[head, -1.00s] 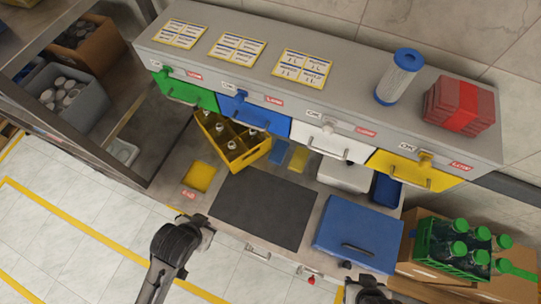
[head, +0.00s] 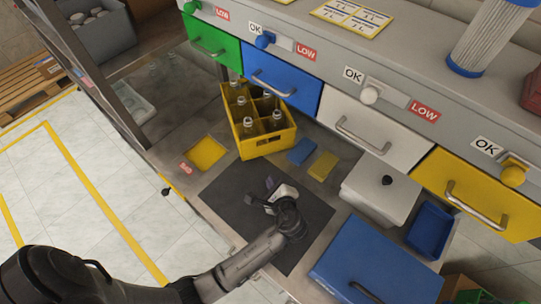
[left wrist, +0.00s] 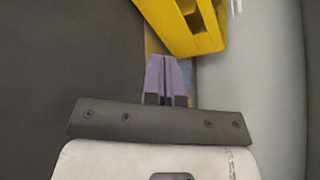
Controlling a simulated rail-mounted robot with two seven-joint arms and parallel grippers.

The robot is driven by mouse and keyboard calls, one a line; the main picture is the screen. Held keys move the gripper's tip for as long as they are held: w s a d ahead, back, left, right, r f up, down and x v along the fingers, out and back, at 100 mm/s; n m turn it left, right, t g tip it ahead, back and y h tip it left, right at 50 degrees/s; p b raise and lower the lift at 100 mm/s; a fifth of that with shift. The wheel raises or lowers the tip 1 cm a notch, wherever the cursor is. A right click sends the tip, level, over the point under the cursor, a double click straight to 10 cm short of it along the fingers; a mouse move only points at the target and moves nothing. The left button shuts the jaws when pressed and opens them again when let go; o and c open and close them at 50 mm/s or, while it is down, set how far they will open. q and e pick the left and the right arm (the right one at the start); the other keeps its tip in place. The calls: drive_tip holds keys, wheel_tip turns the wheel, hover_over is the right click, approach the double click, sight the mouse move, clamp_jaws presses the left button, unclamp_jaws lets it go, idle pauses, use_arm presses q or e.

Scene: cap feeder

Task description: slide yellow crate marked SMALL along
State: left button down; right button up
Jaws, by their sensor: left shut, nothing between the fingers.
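The yellow crate (head: 266,147) stands on the worktop below the green and blue drawers, with several clear bottles (head: 248,126) in its compartments. No SMALL marking can be read. Part of the crate also shows at the top of the left wrist view (left wrist: 182,28). My left gripper (head: 270,184) is over the dark mat, on the near side of the crate, with its purple fingertips towards it. In the left wrist view the fingers (left wrist: 165,75) are together and empty, with a gap visible between them and the crate. My right gripper is out of view.
The dark mat (head: 226,205) covers the middle of the worktop. A yellow pad (head: 205,153) lies left of the crate; blue (head: 302,151) and yellow (head: 323,166) pads lie right of it.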

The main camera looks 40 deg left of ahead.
use_arm(q)
drive_tip(key=w+m+t+y, duration=0.1)
drive_tip(key=m+y, duration=0.1)
drive_tip(key=m, duration=0.3)
drive_tip(key=m+t+y, duration=0.1)
drive_tip(key=m+t, duration=0.1)
drive_tip(key=m, duration=0.3)
approach(266, 138)
drive_tip(key=x, duration=0.5)
drive_tip(key=shift+w+a+b, duration=0.2)
drive_tip(key=shift+w+b, duration=0.05)
drive_tip(key=shift+b, duration=0.1)
drive_tip(key=shift+x, duration=0.95)
drive_tip(key=x, duration=0.4)
drive_tip(key=shift+w+a, duration=0.2)
drive_tip(key=shift+a, duration=0.15)
drive_tip(key=shift+w+a, duration=0.15)
drive_tip(key=shift+a, duration=0.2)
